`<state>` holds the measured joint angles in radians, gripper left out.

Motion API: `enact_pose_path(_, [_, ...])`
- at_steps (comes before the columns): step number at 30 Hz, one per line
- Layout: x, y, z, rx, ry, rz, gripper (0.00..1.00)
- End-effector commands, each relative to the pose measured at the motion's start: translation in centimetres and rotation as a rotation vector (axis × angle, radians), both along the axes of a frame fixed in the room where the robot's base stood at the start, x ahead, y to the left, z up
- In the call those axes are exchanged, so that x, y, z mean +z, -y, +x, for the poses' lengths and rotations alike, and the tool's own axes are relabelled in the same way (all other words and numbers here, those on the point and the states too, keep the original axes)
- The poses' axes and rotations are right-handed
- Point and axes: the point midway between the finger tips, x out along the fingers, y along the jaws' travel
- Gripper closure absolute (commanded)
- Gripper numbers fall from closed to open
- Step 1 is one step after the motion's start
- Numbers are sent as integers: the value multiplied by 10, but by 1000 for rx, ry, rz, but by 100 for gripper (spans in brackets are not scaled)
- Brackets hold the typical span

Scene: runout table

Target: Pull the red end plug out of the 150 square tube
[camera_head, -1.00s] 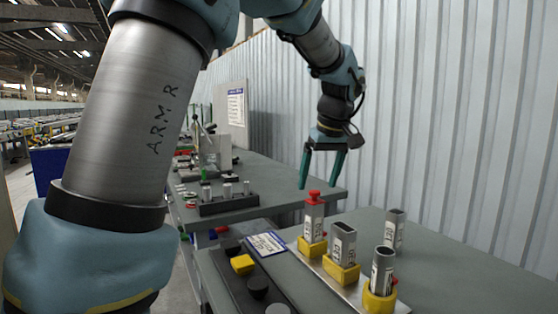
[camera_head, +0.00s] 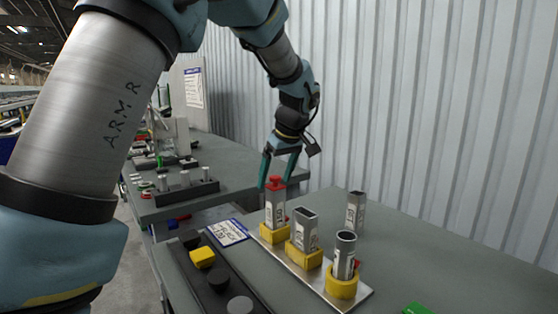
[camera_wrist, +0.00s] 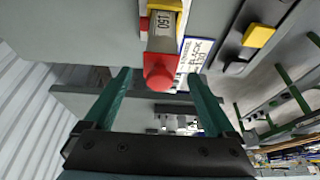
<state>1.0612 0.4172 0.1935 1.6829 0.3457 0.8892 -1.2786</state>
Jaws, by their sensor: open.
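The red end plug (camera_head: 275,182) sits in the top of a grey upright square tube (camera_head: 275,208), which stands in a yellow holder (camera_head: 273,234). In the wrist view the red plug (camera_wrist: 159,77) shows its round end, and the tube's label (camera_wrist: 163,22) reads 150. My gripper (camera_head: 274,184) is open, with green fingers by the plug in the head view. In the wrist view my gripper (camera_wrist: 160,77) has its two fingertips to either side of the plug, with gaps on both sides. I cannot tell how far the fingers reach along the plug.
A rectangular tube (camera_head: 305,229) and a round tube (camera_head: 345,250) stand in yellow holders on the same metal strip. Another tube (camera_head: 356,210) stands behind. A dark tray (camera_head: 232,292) with plugs and a printed card (camera_head: 227,232) lie left. A corrugated wall (camera_head: 430,120) borders the table.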

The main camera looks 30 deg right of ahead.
Motion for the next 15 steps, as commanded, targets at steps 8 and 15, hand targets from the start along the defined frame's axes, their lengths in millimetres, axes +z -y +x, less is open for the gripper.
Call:
enact_pose_path(8, [-10,-1,4,0,0,0,10])
enact_pose_path(15, [-10,-1,4,0,0,-1,18])
